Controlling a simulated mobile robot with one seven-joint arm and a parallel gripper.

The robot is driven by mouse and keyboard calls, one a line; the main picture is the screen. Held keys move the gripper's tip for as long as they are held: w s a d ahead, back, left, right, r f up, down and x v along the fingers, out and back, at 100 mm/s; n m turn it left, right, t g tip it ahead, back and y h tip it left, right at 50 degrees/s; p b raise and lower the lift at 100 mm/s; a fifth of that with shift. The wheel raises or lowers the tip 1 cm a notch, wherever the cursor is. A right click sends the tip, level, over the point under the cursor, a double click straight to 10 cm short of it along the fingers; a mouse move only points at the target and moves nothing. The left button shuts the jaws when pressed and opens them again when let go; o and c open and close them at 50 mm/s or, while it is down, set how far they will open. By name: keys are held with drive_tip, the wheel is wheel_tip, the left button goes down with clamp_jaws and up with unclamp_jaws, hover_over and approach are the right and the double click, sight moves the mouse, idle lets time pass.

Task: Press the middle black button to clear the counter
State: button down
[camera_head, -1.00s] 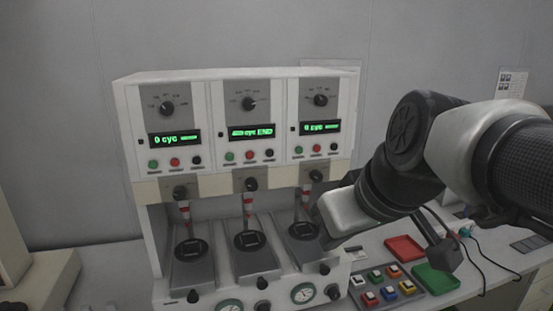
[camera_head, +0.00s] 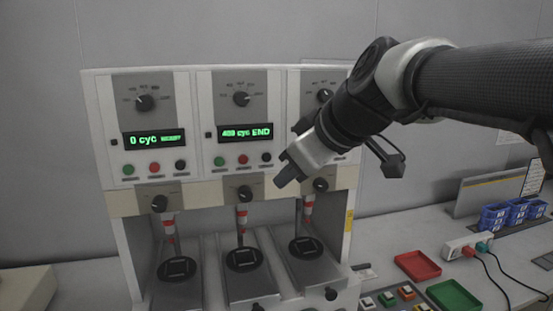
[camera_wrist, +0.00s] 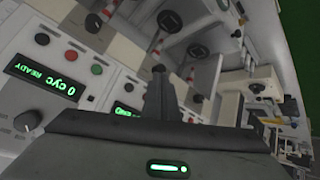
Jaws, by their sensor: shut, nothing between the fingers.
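The three-station test machine (camera_head: 150,199) stands against the wall. My gripper and arm hide most of the right panel.
The left panel reads "0 cyc" (camera_head: 154,139). A knob (camera_head: 245,194) lies below the middle buttons and another (camera_head: 320,185) right of my gripper. A red tray (camera_head: 417,266), green tray (camera_head: 454,295) and blue bins (camera_head: 516,212) are on the bench at right.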

sight(267, 157)
drive_tip(key=shift+w+a+p, duration=0.4)
drive_tip(key=shift+w+p, duration=0.05)
drive_tip(key=shift+w, duration=0.95)
drive_tip(key=shift+w+a+p, duration=0.4)
drive_tip(key=shift+w+p, duration=0.05)
drive_tip(key=shift+w, duration=1)
drive_tip(key=shift+w+a+p, duration=0.4)
drive_tip(key=shift+w+p, duration=0.05)
drive_tip(key=shift+w, duration=0.95)
drive_tip(key=shift+w+a, duration=0.15)
drive_tip(key=shift+w, duration=0.25)
drive_tip(key=shift+w, duration=0.35)
drive_tip(key=shift+s+b, duration=0.15)
drive_tip(key=shift+b, duration=0.2)
drive_tip(key=shift+s+b, duration=0.4)
drive_tip(key=shift+s, duration=0.2)
